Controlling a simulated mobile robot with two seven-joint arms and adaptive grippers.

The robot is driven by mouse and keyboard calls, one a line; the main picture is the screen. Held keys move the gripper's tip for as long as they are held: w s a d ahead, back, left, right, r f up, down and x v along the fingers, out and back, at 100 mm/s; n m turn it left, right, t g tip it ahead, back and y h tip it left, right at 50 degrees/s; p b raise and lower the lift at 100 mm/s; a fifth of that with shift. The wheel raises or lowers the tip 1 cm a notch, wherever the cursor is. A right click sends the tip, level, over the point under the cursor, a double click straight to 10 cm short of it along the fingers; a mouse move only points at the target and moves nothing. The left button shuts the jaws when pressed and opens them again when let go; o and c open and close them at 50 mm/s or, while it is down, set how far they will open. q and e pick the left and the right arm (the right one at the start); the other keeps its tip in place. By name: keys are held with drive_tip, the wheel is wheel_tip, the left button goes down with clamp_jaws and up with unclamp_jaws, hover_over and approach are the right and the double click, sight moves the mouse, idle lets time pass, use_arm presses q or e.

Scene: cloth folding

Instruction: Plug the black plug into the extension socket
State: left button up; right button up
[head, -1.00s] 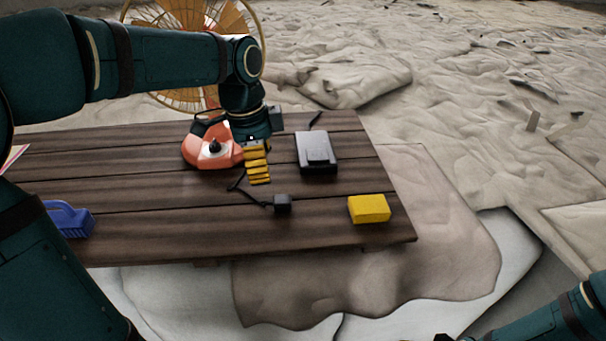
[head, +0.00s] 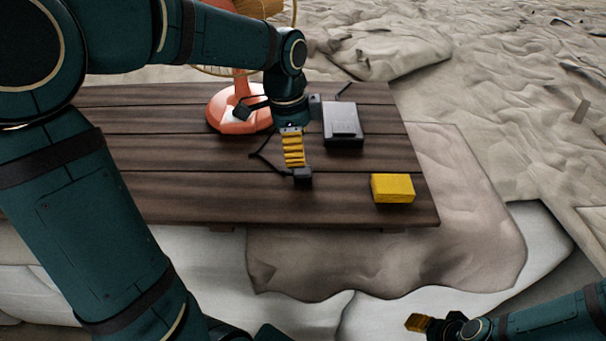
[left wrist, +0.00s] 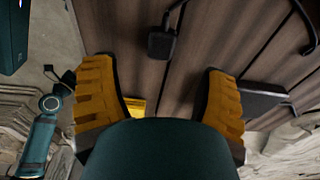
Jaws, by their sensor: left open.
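The black plug (head: 303,174) lies on the dark wooden table with its cord running back to the left. My left gripper (head: 293,150) points down right beside the plug, overlapping it in the head view. In the left wrist view the plug (left wrist: 161,44) appears beyond the gap between the open, empty yellow fingers (left wrist: 160,95). A grey and black box with a cord (head: 343,121), which looks like the extension socket, lies behind and right of the plug. Its socket holes cannot be made out. My right gripper (head: 418,322) is low at the right, off the table; its jaw opening is unclear.
A yellow block (head: 393,188) sits near the front right corner of the table (head: 200,205). An orange fan base (head: 237,112) stands behind and left of my left gripper. The front middle of the table is clear. Rumpled cloth covers the ground around.

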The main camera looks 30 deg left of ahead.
sight(303, 170)
use_arm(q)
drive_tip(key=shift+w+d+f, duration=0.1)
drive_tip(key=shift+f, duration=1.15)
drive_tip(key=shift+f, duration=0.1)
drive_tip(key=f, duration=0.5)
drive_tip(key=shift+w+d+b, duration=0.3)
drive_tip(key=shift+w+d, duration=0.05)
drive_tip(key=shift+d, duration=0.05)
drive_tip(key=c, duration=1.2)
